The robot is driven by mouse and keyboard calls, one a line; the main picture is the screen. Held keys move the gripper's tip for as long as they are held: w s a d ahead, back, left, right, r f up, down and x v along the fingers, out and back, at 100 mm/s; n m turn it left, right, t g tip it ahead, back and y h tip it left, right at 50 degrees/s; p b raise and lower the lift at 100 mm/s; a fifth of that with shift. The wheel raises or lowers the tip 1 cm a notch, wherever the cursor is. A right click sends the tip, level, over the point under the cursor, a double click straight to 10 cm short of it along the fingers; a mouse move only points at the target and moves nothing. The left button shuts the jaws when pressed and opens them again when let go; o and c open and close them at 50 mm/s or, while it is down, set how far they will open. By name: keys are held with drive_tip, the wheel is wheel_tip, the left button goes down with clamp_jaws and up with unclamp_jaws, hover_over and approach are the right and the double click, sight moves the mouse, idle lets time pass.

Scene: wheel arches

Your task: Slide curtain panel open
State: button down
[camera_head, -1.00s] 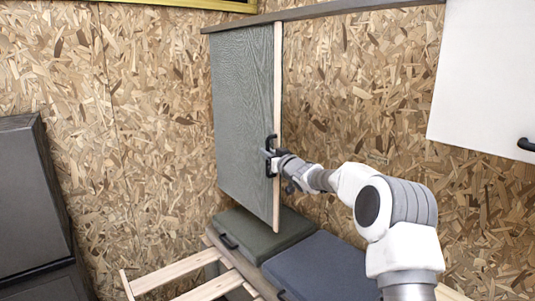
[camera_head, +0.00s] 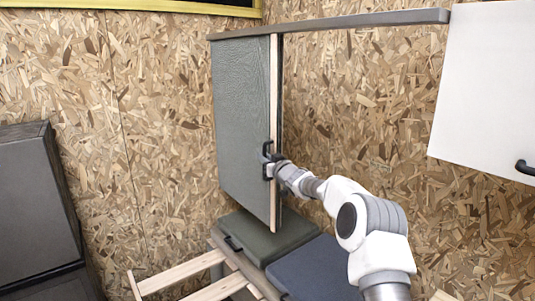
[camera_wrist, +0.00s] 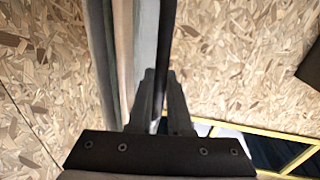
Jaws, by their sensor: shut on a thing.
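The curtain panel (camera_head: 240,120) is a grey-green textured board with a pale wooden edge. It hangs upright below the grey rail (camera_head: 340,26), at the rail's left part. A black handle (camera_head: 266,172) sits near the panel's right edge. My gripper (camera_head: 270,160) is at this handle and shut on it. In the wrist view, my gripper's two dark fingers (camera_wrist: 159,90) are close together around a dark upright bar, the handle (camera_wrist: 165,45), beside the panel's edge (camera_wrist: 123,50). The exact contact between fingertips and handle is hard to make out.
A green cushioned seat (camera_head: 262,237) and a dark blue one (camera_head: 315,270) lie below the panel. A wooden slatted frame (camera_head: 180,275) is at lower left. A dark cabinet (camera_head: 35,200) stands far left. A white cabinet (camera_head: 490,80) with a black handle hangs at right.

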drive_tip(key=shift+a+r, duration=0.1)
drive_tip(key=shift+r, duration=0.1)
drive_tip(key=c, duration=1.2)
unclamp_jaws()
drive_tip(key=shift+c, duration=0.2)
drive_tip(key=shift+o, duration=0.5)
drive_tip(key=shift+w+f, duration=0.15)
drive_tip(key=b+v, duration=0.1)
drive_tip(key=v, duration=1.6)
drive_tip(key=shift+s, duration=0.25)
